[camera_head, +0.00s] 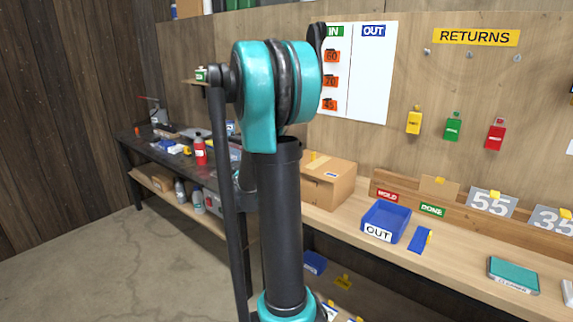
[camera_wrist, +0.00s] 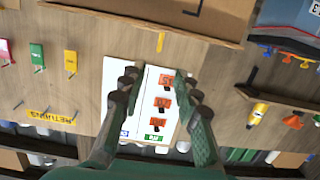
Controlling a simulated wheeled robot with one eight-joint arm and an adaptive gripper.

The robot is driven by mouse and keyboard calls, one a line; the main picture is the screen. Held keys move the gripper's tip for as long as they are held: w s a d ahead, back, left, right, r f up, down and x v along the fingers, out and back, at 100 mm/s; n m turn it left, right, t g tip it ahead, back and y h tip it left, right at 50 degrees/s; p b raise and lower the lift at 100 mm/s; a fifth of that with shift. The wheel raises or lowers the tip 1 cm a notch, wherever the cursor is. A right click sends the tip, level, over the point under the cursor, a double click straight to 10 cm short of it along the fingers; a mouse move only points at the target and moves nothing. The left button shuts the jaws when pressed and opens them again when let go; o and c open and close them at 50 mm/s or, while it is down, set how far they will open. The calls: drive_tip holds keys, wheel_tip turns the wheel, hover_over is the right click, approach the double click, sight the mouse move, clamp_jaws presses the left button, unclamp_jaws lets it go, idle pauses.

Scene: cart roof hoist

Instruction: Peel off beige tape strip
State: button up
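A cardboard box (camera_head: 327,187) stands on the bench against the wall; its edge also shows at the top of the wrist view (camera_wrist: 120,22). A narrow yellowish-beige strip (camera_wrist: 160,42) shows just beyond the box edge in the wrist view, and a similar strip (camera_head: 313,159) shows at the box top in the head view. I cannot tell whether it is stuck to the box or the wall. My gripper (camera_wrist: 155,77) is open and empty, its fingers spread before the IN/OUT sheet, apart from the strip. My arm hides most of my gripper in the head view.
The IN/OUT sheet (camera_head: 370,75) with orange number tags hangs on the wall. Yellow, green and red tags (camera_head: 453,127) hang from hooks. A blue OUT bin (camera_head: 385,222) and a blue piece (camera_head: 420,240) sit on the bench. The floor at left (camera_head: 90,255) is clear.

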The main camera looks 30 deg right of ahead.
sight(313, 162)
drive_tip(key=x, duration=1.5)
drive_tip(key=shift+s+d+f, duration=0.1)
drive_tip(key=shift+d, duration=0.2)
drive_tip(key=shift+c, duration=0.3)
drive_tip(key=c, duration=0.6)
clamp_jaws()
